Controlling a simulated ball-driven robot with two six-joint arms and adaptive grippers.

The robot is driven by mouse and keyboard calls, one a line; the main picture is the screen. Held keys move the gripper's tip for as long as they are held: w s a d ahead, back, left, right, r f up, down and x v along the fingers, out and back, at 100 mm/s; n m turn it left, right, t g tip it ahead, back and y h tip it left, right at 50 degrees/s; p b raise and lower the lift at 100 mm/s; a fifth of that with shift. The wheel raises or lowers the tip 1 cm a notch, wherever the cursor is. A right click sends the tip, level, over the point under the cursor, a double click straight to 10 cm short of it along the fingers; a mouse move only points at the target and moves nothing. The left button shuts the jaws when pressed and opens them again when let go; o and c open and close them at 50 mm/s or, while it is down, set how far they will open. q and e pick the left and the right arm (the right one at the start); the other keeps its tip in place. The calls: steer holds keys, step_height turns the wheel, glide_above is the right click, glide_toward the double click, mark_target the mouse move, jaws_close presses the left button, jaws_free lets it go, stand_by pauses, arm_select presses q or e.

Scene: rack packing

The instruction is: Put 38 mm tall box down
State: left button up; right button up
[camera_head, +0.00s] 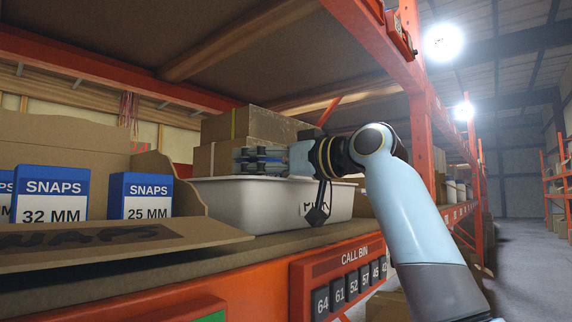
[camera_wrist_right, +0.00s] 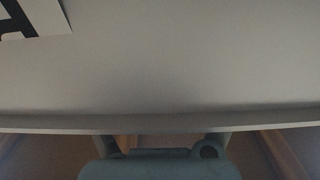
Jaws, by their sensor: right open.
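A white bin (camera_head: 232,205) stands on the shelf in the head view, with a partly hidden black-lettered label on its front. My right gripper (camera_head: 262,160) reaches over the bin from the right, its fingers at about rim height. Its jaws are open and I see nothing held between them. In the right wrist view the bin's pale wall (camera_wrist_right: 170,75) fills most of the picture, and part of my gripper shows at the bottom edge. I cannot make out a box marked 38 mm. The bin's inside is hidden. My left gripper is not in view.
Blue-and-white SNAPS boxes marked 32 MM (camera_head: 45,196) and 25 MM (camera_head: 140,196) stand in an open carton (camera_head: 110,245) at left. Brown boxes (camera_head: 255,122) are stacked behind the bin. Orange rack beams (camera_head: 385,35) run above, and an orange upright (camera_head: 424,150) stands at right.

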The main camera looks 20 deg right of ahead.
steer(key=b+v, duration=0.2)
steer(key=v, duration=0.9)
steer(key=shift+d+f, duration=0.1)
